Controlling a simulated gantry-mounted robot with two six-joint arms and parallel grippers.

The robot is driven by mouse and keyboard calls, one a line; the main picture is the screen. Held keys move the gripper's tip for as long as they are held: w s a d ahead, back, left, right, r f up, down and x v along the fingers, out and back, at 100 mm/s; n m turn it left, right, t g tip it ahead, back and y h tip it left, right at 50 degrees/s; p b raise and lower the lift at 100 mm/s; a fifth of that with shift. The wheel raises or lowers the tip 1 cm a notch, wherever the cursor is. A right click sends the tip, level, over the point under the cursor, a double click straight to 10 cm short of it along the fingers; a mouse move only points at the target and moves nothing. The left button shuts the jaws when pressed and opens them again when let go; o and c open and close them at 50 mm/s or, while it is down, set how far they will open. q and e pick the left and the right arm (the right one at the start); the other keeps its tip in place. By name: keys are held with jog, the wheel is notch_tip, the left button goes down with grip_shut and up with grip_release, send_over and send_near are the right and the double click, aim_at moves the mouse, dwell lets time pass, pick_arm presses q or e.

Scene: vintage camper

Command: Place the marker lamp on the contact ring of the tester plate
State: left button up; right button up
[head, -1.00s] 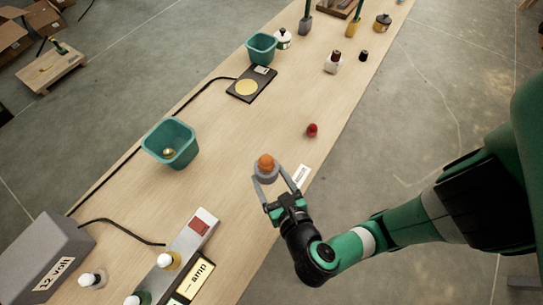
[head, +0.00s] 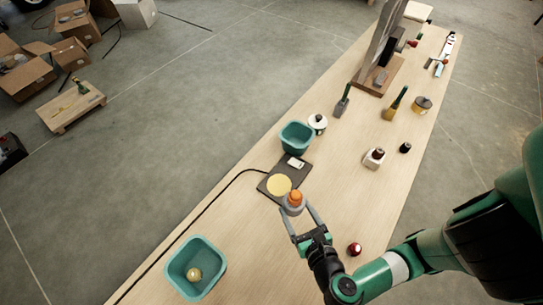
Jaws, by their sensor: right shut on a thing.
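The marker lamp (head: 295,199), an orange dome on a grey base, is in my right gripper (head: 297,211). The gripper's two fingers are shut on its grey base. In the picture the lamp overlaps the near right edge of the tester plate (head: 301,182), a dark plate with a cable. The plate's round yellow contact ring (head: 279,184) lies just left of and beyond the lamp. I cannot tell how high the lamp is above the plate. My left gripper is not in view.
A teal bin (head: 296,137) stands behind the plate, with a white-lidded pot (head: 318,122) beside it. Another teal bin (head: 195,268) at the front left holds a yellowish ball. A red round object (head: 354,249) lies right of my gripper.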

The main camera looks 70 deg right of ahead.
jog(key=shift+s+d+r, duration=0.15)
jog(key=shift+d+r, duration=0.2)
jog(key=shift+r, duration=0.15)
jog(key=shift+s+a+f, duration=0.1)
jog(key=shift+s+a, duration=0.35)
jog(key=shift+a, duration=0.1)
jog(key=b, duration=0.3)
send_over(281, 191)
jog(key=s, duration=0.1)
jog(key=f, duration=0.8)
jog(key=shift+a+f, duration=0.35)
jog(key=shift+w+d+f, duration=0.15)
jog(key=shift+w+d, duration=0.05)
jog(key=f+b, duration=0.1)
jog(key=f, duration=0.1)
jog(key=f+b, duration=0.1)
jog(key=f, duration=0.1)
jog(key=shift+w+d+f+b, duration=0.1)
jog(key=shift+w+d+b, duration=0.15)
jog(key=shift+d+b, duration=0.1)
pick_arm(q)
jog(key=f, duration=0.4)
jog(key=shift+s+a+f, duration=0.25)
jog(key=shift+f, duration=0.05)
pick_arm(e)
jog(key=shift+a, duration=0.1)
